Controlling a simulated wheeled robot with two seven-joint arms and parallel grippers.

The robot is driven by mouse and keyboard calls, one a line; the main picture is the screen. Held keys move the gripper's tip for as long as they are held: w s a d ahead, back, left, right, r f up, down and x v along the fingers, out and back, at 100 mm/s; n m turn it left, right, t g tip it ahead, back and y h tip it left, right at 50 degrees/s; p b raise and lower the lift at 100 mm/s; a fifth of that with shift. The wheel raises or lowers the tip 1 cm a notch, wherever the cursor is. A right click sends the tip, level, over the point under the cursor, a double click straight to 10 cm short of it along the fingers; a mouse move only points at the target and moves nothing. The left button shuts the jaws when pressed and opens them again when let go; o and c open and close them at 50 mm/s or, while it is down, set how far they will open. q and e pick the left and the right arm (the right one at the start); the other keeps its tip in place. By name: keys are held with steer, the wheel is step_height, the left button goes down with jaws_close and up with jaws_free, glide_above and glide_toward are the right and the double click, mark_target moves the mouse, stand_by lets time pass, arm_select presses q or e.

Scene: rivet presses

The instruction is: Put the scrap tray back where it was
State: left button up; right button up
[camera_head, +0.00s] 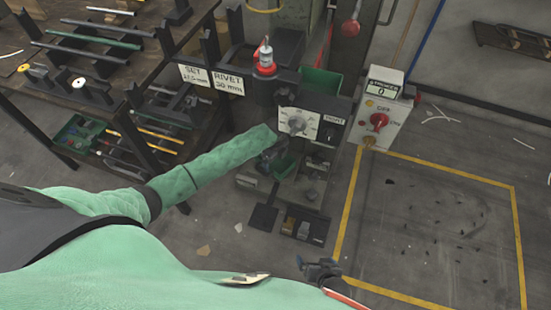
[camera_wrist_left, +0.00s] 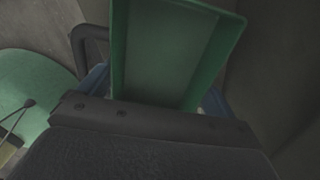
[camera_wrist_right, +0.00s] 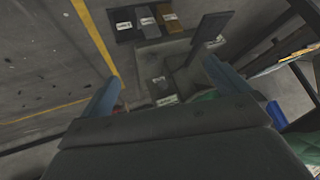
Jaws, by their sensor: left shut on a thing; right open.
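The scrap tray looks like a green, open, straight-walled tray (camera_wrist_left: 170,55), and it fills the upper middle of the left wrist view. My left gripper (camera_wrist_left: 155,98) is shut on it; the fingertips are mostly hidden behind it. In the head view my left gripper (camera_head: 272,156) is low in front of the rivet press (camera_head: 310,122), and a green part of the tray (camera_head: 285,164) shows beside it. My right gripper (camera_head: 320,268) is open and empty over the floor at the bottom middle. Its two blue fingers (camera_wrist_right: 163,90) stand apart in the right wrist view.
Small labelled bins (camera_head: 305,226) stand on the floor below the press; they also show in the right wrist view (camera_wrist_right: 145,20). A control box (camera_head: 378,115) with a red knob stands right of it. A green bin (camera_head: 320,80) is behind. The yellow-outlined floor (camera_head: 430,220) is mostly clear.

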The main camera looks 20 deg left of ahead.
mark_target(276, 163)
arm_select(q)
steer(key=o, duration=1.1)
steer(key=shift+c, duration=0.2)
steer(key=shift+r, duration=0.3)
step_height(276, 163, up, 12)
steer(key=shift+f, duration=0.2)
arm_select(e)
step_height(276, 163, up, 2)
